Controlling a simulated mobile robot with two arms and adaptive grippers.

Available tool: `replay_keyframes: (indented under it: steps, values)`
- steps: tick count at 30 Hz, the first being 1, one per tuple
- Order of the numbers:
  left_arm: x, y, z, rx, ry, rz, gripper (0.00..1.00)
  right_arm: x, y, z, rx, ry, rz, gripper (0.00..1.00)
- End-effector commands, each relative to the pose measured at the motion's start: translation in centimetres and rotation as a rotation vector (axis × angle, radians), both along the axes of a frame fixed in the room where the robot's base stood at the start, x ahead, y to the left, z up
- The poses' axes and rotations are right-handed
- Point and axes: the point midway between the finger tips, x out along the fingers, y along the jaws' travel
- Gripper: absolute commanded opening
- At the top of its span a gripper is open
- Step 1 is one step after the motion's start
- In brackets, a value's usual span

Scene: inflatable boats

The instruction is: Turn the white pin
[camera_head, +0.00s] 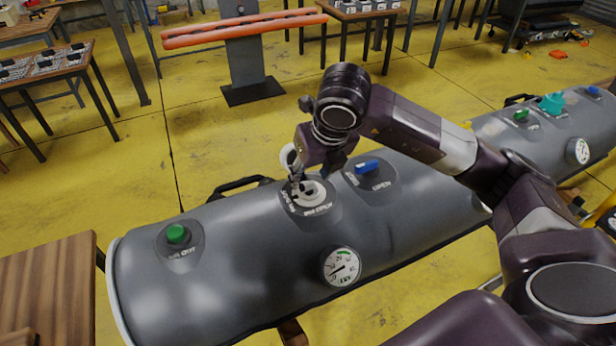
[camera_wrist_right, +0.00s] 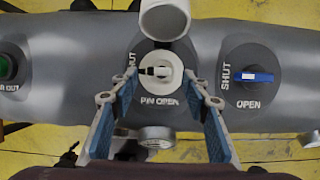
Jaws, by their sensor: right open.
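The white pin (camera_head: 318,192) is a round white valve piece on a dark disc on top of the grey inflatable tube (camera_head: 240,260). In the right wrist view the white pin (camera_wrist_right: 160,72) shows a small dark and white grip at its centre. The words SHUT and PIN OPEN are around it. My right gripper (camera_head: 297,186) is over the pin; in the wrist view the gripper (camera_wrist_right: 162,84) is open, its blue-padded fingers on either side of the pin. I cannot tell whether they touch it. My left gripper is not in view.
A blue valve handle (camera_head: 367,167) marked SHUT and OPEN is right of the pin. A green knob (camera_head: 177,234) is left, a gauge (camera_head: 341,267) in front. A white cylinder (camera_wrist_right: 165,18) is just beyond the pin. A wooden table (camera_head: 48,290) stands at front left.

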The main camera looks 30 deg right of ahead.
Motion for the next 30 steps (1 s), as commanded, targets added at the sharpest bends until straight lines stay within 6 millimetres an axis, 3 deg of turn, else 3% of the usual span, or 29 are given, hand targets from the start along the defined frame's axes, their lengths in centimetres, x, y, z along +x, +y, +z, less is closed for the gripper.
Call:
replay_keyframes:
  steps: [6, 17, 28, 30]
  values:
    - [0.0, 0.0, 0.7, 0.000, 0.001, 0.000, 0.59, 1.0, 0.0, -2.4, 0.001, 0.003, 0.000, 0.43]
    - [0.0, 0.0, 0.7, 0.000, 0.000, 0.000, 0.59, 1.2, 0.0, -3.0, 0.002, 0.000, 0.003, 0.42]
    - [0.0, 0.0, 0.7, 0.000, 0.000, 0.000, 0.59, 1.2, 0.0, -3.0, 0.002, 0.000, 0.003, 0.01]
    - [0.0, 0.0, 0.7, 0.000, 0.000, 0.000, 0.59, 1.2, 0.0, -3.0, 0.002, 0.000, 0.004, 0.01]
